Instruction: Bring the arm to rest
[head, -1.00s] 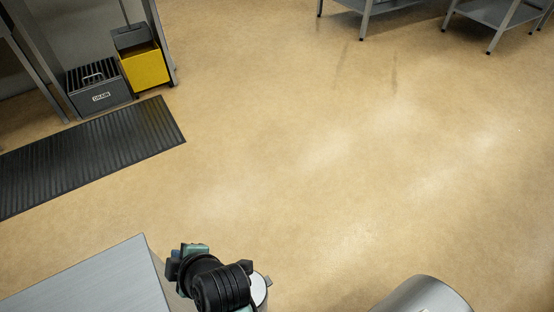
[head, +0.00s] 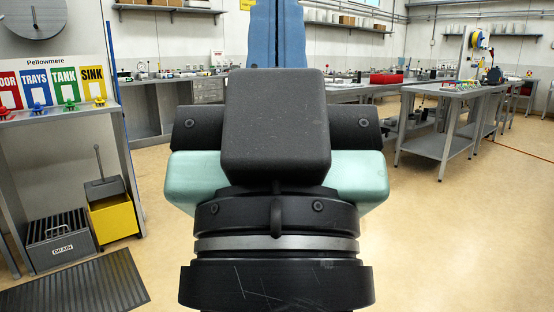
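My gripper (head: 278,128) fills the middle of the head view, seen from behind as a black block with black side pieces and pale teal parts. It sits on a black wrist with a grey ring. It is raised close to the camera. Its fingers are not clearly visible, so I cannot tell whether it is open or shut. A tall blue shape (head: 277,30) with a centre seam rises above the block; I cannot tell whether it belongs to the gripper or stands behind it.
A drain box (head: 60,240) and a yellow bin (head: 113,219) stand at left beside a black floor mat (head: 80,288). A shelf with coloured signs (head: 55,90) is above them. Grey tables (head: 455,98) stand at right, benches along the back. Tan floor (head: 460,235) at right is clear.

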